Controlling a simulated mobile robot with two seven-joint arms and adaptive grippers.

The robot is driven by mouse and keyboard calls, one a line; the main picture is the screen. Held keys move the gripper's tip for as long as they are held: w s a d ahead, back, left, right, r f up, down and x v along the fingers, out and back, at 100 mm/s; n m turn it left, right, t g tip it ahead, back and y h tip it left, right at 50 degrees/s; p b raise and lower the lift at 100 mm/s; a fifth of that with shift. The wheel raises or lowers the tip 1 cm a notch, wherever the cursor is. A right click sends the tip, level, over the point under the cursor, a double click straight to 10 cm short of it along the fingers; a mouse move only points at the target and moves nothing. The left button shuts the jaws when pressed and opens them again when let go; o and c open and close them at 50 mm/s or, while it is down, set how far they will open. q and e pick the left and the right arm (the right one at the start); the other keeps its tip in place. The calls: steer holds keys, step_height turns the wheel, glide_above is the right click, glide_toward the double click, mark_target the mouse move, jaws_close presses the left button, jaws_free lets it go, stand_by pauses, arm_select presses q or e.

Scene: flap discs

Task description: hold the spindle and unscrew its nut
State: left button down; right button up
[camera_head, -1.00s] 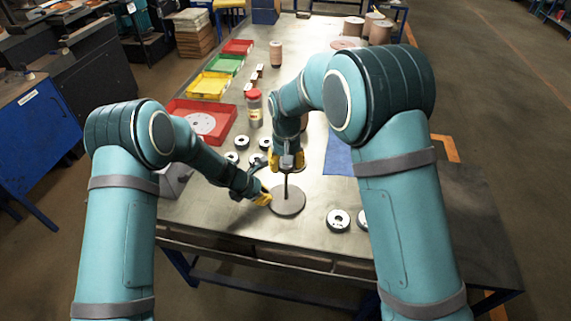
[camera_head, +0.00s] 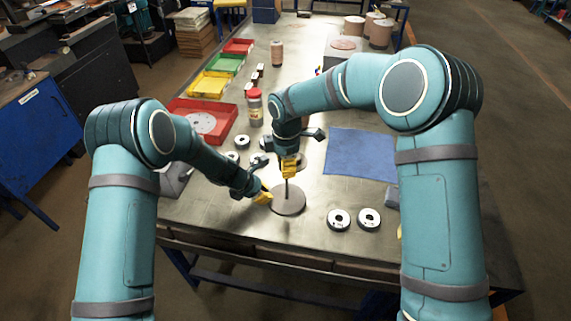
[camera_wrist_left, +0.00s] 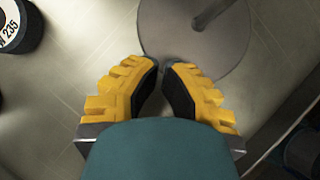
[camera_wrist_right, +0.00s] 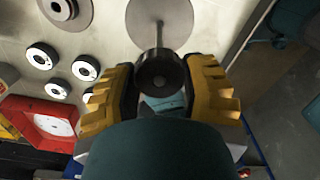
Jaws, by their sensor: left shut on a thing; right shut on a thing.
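The spindle stands upright on a round grey base plate (camera_head: 290,205) near the table's front; its thin rod (camera_head: 287,188) rises from the middle. My left gripper (camera_head: 265,196) is low at the plate's left edge, shut on its rim. In the left wrist view its fingertips (camera_wrist_left: 162,66) meet at the edge of the plate (camera_wrist_left: 205,45). My right gripper (camera_head: 289,172) points down over the rod, shut on the dark round nut (camera_wrist_right: 160,70) at the top. The right wrist view shows the nut between its fingers, with the rod and plate beyond.
Two flap discs (camera_head: 339,219) (camera_head: 369,218) lie right of the spindle, and several more behind it on the left. A blue cloth (camera_head: 360,155) lies to the right. A red tray (camera_head: 205,118) and a red-capped jar (camera_head: 254,105) stand at the left.

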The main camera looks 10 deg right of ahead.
steer(key=n, duration=0.4)
steer(key=shift+s+f, duration=0.1)
steer(key=shift+s, duration=0.05)
steer(key=n, duration=0.4)
steer(key=shift+n, duration=0.3)
steer(key=o, duration=0.9)
steer(key=shift+a, duration=0.1)
